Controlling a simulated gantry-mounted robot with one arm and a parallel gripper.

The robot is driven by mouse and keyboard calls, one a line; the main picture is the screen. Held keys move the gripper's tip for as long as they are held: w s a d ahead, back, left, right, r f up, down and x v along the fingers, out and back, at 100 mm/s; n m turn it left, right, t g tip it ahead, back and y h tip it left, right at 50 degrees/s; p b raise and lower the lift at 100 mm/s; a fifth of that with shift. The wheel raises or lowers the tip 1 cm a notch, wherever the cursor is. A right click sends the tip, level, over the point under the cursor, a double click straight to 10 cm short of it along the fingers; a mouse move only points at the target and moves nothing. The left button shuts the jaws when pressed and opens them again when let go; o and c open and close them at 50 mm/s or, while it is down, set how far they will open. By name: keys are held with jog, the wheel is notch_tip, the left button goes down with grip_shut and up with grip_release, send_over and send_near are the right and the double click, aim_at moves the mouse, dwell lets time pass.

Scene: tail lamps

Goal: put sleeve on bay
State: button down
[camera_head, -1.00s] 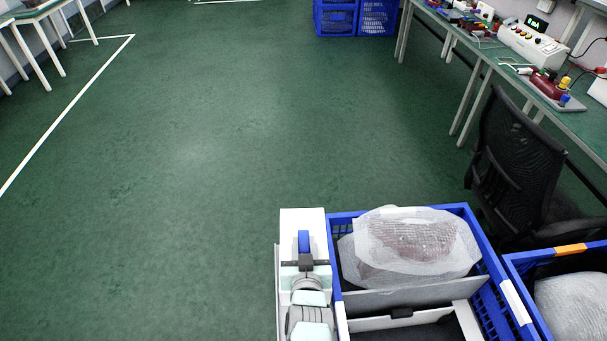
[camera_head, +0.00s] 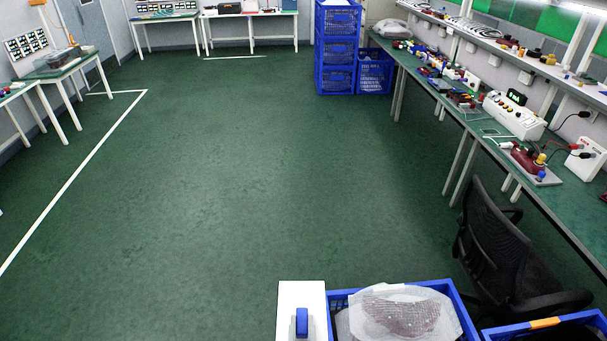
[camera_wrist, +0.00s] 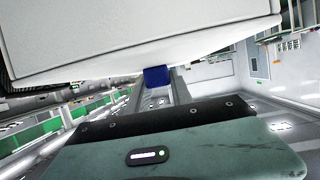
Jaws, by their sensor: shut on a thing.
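My gripper (camera_wrist: 158,90) is in the wrist view, its two grey fingers on either side of a small blue block (camera_wrist: 156,76). The block meets a broad pale panel (camera_wrist: 130,38) that fills the top of that view. In the head view a white panel (camera_head: 301,296) with the blue block (camera_head: 302,321) on it stands at the bottom edge, left of a blue crate; my gripper is mostly cut off there. In the crate lies a dark lamp in a translucent white mesh sleeve (camera_head: 405,312). I cannot tell which place is the bay.
The blue crate (camera_head: 455,292) and a second crate (camera_head: 597,318) stand at the bottom right, with a black chair (camera_head: 495,240) behind them. A long green bench (camera_head: 470,120) runs along the right. Stacked blue crates (camera_head: 337,50) stand at the back. The green floor ahead is clear.

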jog(key=s+r+p, duration=0.3)
jog(key=r+p, duration=0.8)
jog(key=r, duration=0.2)
jog(key=shift+s+d+p, duration=0.2)
jog(key=shift+s+p, duration=0.2)
jog(key=shift+f, duration=0.2)
jog(key=w+f+b, duration=0.4)
jog(key=f+b, duration=0.6)
jog(key=b, duration=0.4)
jog(key=w+f+n+y+b, duration=0.1)
jog(key=w+f+b, duration=0.2)
jog(key=f+b, duration=0.9)
jog(key=w+f+b, duration=0.4)
jog(key=f+b, duration=0.5)
jog(key=b, duration=0.7)
notch_tip(320, 180, down, 19)
jog(key=b, duration=0.5)
jog(key=shift+d+f, duration=0.2)
jog(key=shift+d, duration=0.1)
jog(key=c, duration=1.1)
grip_release()
jog(key=shift+f, duration=0.15)
jog(key=shift+c, duration=0.2)
